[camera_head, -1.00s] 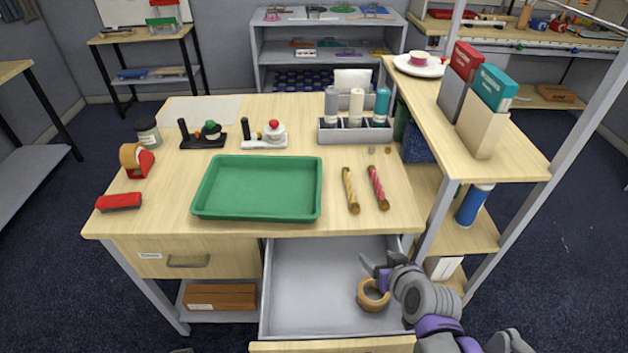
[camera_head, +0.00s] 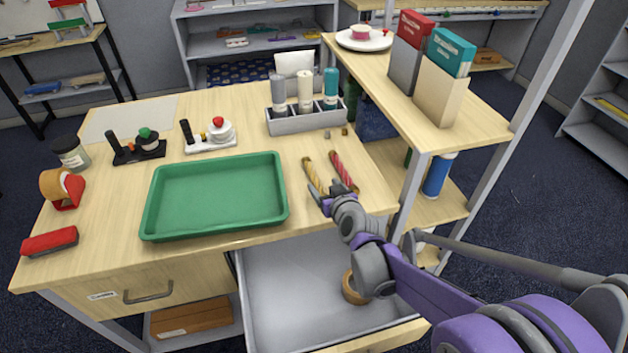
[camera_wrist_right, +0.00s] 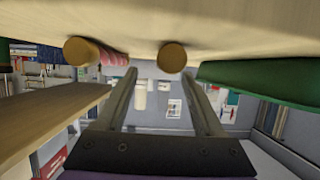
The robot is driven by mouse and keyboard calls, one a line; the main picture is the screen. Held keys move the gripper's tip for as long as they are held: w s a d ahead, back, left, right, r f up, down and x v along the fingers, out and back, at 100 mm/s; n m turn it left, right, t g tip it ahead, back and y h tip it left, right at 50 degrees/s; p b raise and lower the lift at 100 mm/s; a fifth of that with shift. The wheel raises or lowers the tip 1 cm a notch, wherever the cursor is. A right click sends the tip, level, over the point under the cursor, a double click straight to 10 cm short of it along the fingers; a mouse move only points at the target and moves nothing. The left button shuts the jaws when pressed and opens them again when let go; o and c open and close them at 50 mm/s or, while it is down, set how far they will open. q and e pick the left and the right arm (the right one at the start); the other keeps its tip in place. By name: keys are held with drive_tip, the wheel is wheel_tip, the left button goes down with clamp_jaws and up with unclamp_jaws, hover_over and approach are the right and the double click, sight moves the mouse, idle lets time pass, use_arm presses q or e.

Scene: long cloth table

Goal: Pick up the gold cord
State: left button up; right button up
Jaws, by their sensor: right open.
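The gold cord (camera_head: 314,173), a twisted stick-like length, lies on the table right of the green tray, left of the red cord (camera_head: 343,171). My right gripper (camera_head: 320,192) is open and empty at the near end of the gold cord, and partly covers that end in the head view. In the right wrist view, which has the table on top, the gold cord's round brown end (camera_wrist_right: 172,56) shows between and beyond the two spread fingers (camera_wrist_right: 160,74). The red cord's end (camera_wrist_right: 80,50) is to the left of the fingers. My left gripper is not in view.
The green tray (camera_head: 150,222) is left of the cords, and the grey bottle holder (camera_head: 310,122) stands behind them. A raised shelf (camera_head: 465,125) is close on the right. The open drawer (camera_head: 280,280) below holds a tape roll (camera_head: 352,290).

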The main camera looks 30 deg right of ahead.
sight(317, 180)
drive_tip(key=x, duration=0.3)
drive_tip(key=a+x, duration=0.1)
drive_tip(key=x, duration=0.1)
drive_tip(key=shift+w+d+r+b, duration=0.1)
drive_tip(key=shift+w+r+b, duration=0.1)
drive_tip(key=shift+b, duration=0.15)
drive_tip(key=shift+s, duration=0.1)
clamp_jaws()
